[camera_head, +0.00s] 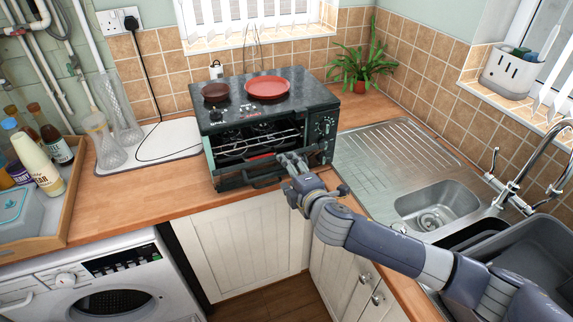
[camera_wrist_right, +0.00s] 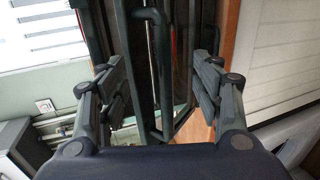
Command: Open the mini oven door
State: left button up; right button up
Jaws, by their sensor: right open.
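The black mini oven (camera_head: 222,115) stands on the wooden counter, with its rack and dark interior showing at the front. Its door (camera_head: 228,178) appears partly lowered, with the handle (camera_head: 262,182) along its front; the exact angle is hard to tell. My right gripper (camera_head: 293,162) is at the right part of the door. In the right wrist view, the handle (camera_wrist_right: 163,75) runs between the spread fingers of my right gripper (camera_wrist_right: 160,85), with gaps on both sides. My right gripper is open and holds nothing. My left gripper is not in view.
A brown dish (camera_head: 215,92) and a red plate (camera_head: 267,87) sit on the oven. A potted plant (camera_head: 359,70) is behind right, the sink (camera_head: 440,205) right. A bottle tray (camera_head: 68,205) is far left. The counter (camera_head: 150,195) in front left is clear.

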jog(key=s+d+p, duration=0.1)
jog(key=s+d, duration=0.1)
jog(key=s, duration=0.4)
jog(key=shift+s+p, duration=0.4)
dwell(1.2)
